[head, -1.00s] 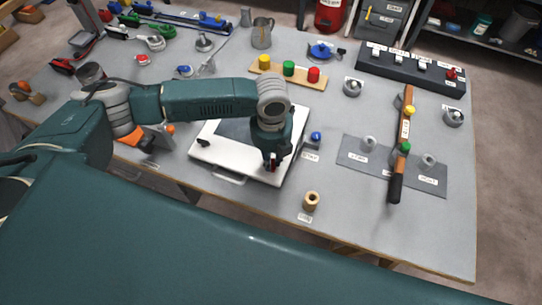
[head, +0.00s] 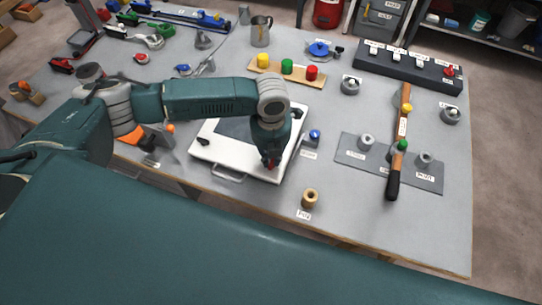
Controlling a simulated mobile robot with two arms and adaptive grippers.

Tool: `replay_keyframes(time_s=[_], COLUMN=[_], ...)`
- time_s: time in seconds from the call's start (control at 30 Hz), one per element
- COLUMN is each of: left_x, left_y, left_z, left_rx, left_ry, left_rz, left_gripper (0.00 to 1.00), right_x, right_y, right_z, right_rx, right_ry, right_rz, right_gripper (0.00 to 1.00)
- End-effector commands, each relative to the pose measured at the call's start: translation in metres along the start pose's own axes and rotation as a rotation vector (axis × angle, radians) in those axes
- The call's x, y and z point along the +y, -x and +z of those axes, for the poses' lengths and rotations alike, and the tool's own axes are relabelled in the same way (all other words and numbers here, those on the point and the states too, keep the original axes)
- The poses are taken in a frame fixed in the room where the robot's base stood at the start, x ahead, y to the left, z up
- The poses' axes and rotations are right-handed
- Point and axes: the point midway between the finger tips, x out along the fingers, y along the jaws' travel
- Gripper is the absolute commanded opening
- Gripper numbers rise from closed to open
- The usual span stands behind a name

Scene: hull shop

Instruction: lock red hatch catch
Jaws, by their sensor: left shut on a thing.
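The white hatch (head: 212,162) with a dark window lies near the front edge of the workbench. A black catch (head: 203,142) sits at its left side. My left gripper (head: 270,165) points down over the hatch's front right corner. It is shut on the red hatch catch (head: 269,161), of which only a small red part shows between the fingers. The gripper hides the rest, so I cannot tell the catch's angle. My right gripper is not in view.
A blue knob (head: 315,134) stands just right of the hatch. A wooden rack with yellow, green and red buttons (head: 287,70) is behind it. A wooden ring piece (head: 310,197) and a long dark-handled lever (head: 393,180) are to the right.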

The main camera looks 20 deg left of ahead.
Motion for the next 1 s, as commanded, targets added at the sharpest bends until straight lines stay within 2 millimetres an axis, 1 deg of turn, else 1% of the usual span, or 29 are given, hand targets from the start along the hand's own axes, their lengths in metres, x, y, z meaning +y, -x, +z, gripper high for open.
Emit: replay_keyframes(time_s=[0.17,0.2,0.27,0.3,0.57,0.67,0.77,1.0], left_x=[0.0,0.0,0.0,0.0,0.0,0.0,-0.001,0.0], left_y=[0.001,0.001,0.001,0.001,0.001,0.006,0.019,0.07], left_z=[0.001,0.001,0.001,0.001,0.0,0.001,0.001,0.002], left_rx=[-0.003,-0.003,-0.003,-0.003,-0.001,-0.002,-0.003,-0.005], left_ry=[-0.001,-0.001,-0.001,-0.001,0.0,0.0,-0.001,-0.001], left_rz=[0.0,0.0,0.0,0.0,0.0,-0.001,-0.002,-0.002], left_gripper=[0.0,0.2,0.32,0.35,0.35,0.35,0.35,0.35], right_x=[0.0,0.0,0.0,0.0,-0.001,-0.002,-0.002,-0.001], right_y=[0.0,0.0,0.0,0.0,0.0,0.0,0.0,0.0], right_z=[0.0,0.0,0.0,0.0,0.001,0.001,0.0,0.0], right_rx=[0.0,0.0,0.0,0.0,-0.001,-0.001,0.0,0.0], right_ry=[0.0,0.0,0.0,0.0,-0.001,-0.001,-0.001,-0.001], right_rz=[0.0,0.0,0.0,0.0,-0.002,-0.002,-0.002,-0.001], right_gripper=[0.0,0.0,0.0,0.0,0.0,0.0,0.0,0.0])
